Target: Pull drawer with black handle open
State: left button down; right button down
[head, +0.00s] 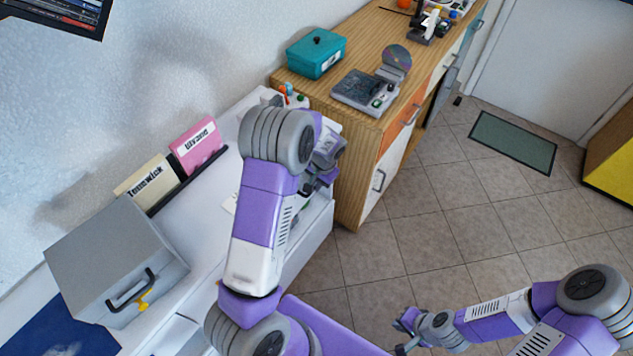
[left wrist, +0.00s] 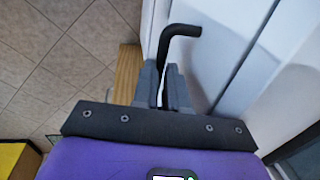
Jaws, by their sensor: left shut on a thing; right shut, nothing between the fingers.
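In the left wrist view, the black handle (left wrist: 182,31) is a bent dark bar on a white drawer front (left wrist: 215,30). My left gripper (left wrist: 165,78) is shut on this handle, its two grey fingers on either side of the bar. In the head view, my left gripper (head: 327,160) is at the right end of the white desk (head: 312,238); the handle is hidden there by my arm. My right gripper (head: 403,335) is low over the tiled floor at the bottom, shut and empty, away from the furniture.
A grey box (head: 100,250) with another black handle stands on the desk at left, near two folders (head: 195,145). A wooden cabinet (head: 350,160) adjoins the desk's right end, bearing a teal box (head: 316,54) and a device (head: 362,92). The tiled floor (head: 430,220) is open.

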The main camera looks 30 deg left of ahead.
pick_arm(q)
jog(key=shift+d, duration=0.15)
jog(key=s+d, duration=0.2)
jog(key=d, duration=2.5)
jog(key=shift+d, duration=0.15)
jog(key=shift+s, duration=0.1)
jog(key=c, duration=1.2)
grip_release()
jog(key=shift+o, duration=0.2)
notch_tip(320, 180, up, 8)
jog(key=d+p, duration=0.1)
jog(key=shift+d+f+p, duration=0.2)
jog(key=shift+f+p, duration=0.05)
jog(key=shift+p, duration=0.1)
